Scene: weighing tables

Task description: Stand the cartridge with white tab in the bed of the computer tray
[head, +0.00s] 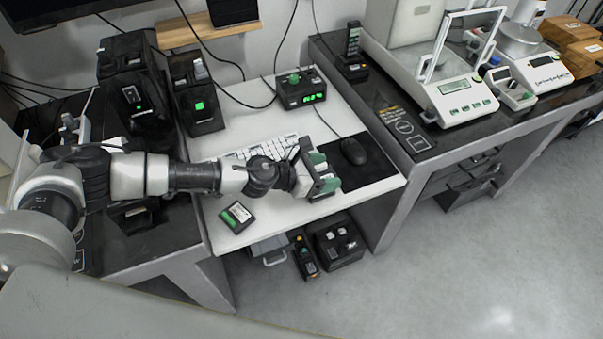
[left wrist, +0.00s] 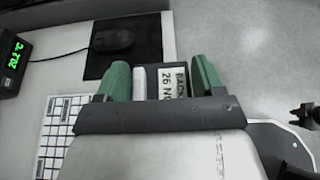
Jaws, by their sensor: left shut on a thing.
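My left gripper (head: 322,174) has green finger pads and is above the front right part of the white desk, near the mouse mat. In the left wrist view its pads (left wrist: 160,82) are shut on a dark cartridge with a white tab (left wrist: 140,83) and a printed white label (left wrist: 174,84). In the head view the cartridge is mostly hidden by the pads. I cannot tell for sure which thing is the computer tray; the white desktop (head: 228,236) holds the keyboard (head: 262,149). My right gripper is not in view.
A dark cartridge with a green-and-white label (head: 237,216) lies at the desk's front left. A mouse (head: 353,151), a green-digit display (head: 301,89) and black devices (head: 196,96) stand around. Black boxes (head: 338,241) sit below the front edge. Balances (head: 455,98) occupy the right table.

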